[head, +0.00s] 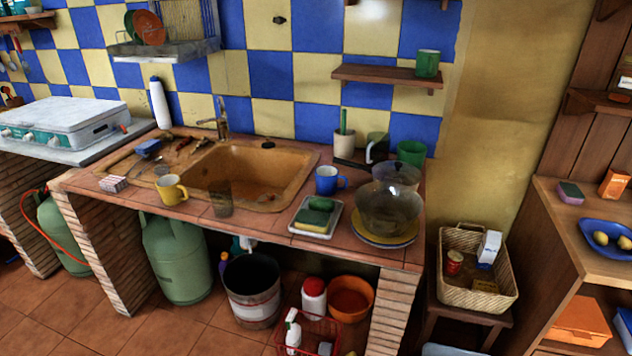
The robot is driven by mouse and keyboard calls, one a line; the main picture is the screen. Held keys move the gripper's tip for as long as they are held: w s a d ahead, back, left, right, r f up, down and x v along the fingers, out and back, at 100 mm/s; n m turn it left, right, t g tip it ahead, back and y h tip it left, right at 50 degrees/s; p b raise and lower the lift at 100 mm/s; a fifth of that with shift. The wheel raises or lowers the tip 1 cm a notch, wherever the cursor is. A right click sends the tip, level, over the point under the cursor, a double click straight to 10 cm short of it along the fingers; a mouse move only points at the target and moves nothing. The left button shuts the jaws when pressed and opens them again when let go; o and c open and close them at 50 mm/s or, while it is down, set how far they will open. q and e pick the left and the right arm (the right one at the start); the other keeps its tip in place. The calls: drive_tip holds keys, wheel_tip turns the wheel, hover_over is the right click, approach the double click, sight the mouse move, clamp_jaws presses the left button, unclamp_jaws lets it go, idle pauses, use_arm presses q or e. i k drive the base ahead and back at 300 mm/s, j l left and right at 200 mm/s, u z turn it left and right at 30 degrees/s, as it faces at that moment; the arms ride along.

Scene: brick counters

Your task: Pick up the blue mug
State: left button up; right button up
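The blue mug (327,181) stands upright on the tiled counter (283,222), to the right of the sink. Its handle points to the right. The sponge tray is just in front of it and the glass bowl is to its right. Neither of my grippers shows in the head view.
A tray with sponges (316,215), a glass bowl (388,208) on plates, a green mug (411,153) and a utensil cup (344,143) surround the blue mug.

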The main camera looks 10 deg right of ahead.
sight(331, 182)
drive_tip(key=z, duration=0.35)
drive_tip(key=i+j+z, duration=0.4)
drive_tip(key=j, duration=0.15)
drive_tip(key=i+j+z, duration=0.2)
drive_tip(key=j+z, duration=0.2)
drive_tip(key=j, duration=0.25)
